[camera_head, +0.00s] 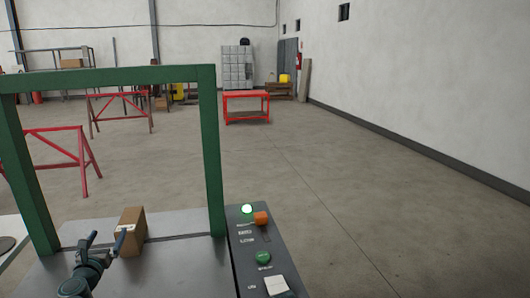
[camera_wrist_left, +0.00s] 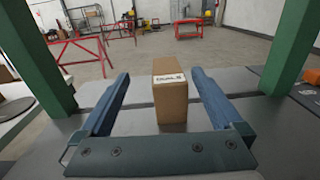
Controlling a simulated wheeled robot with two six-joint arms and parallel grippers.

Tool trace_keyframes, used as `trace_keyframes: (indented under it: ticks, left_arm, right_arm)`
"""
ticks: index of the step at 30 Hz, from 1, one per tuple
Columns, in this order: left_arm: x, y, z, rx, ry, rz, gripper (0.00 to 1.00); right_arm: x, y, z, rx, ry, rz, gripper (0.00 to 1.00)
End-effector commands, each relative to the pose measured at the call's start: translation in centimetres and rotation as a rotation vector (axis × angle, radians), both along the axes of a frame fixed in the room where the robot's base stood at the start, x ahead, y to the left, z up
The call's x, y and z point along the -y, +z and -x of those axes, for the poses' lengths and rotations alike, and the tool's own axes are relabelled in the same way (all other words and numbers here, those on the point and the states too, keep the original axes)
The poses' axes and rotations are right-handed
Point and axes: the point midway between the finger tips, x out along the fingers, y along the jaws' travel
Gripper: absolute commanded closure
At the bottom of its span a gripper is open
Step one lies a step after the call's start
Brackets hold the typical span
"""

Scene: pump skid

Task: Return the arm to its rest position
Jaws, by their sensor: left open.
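My left gripper (camera_head: 104,240) is open, low over the grey table (camera_head: 180,250) at the lower left of the head view. A brown cardboard box (camera_head: 131,222) with a white label stands upright on the table beside its fingertips. In the left wrist view the box (camera_wrist_left: 171,99) shows between the two blue fingers, with a gap on each side. I cannot tell how far the fingertips reach along it. One finger covers part of the box in the head view. My right gripper is not in view.
A green frame (camera_head: 211,150) spans the table with a post on each side. A control panel (camera_head: 262,262) with a lit green lamp, an orange knob and buttons lies right of it. Red trestles (camera_head: 70,150) and a red cart (camera_head: 246,107) stand behind. The floor to the right is clear.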

Motion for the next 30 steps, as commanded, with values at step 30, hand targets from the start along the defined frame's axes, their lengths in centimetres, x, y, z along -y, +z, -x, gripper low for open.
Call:
trace_keyframes:
  ticks: [30]
  left_arm:
    - [4.0,3.6,-4.1,0.0,-0.235,-0.002,0.0]
  right_arm:
    - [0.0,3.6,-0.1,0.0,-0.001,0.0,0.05]
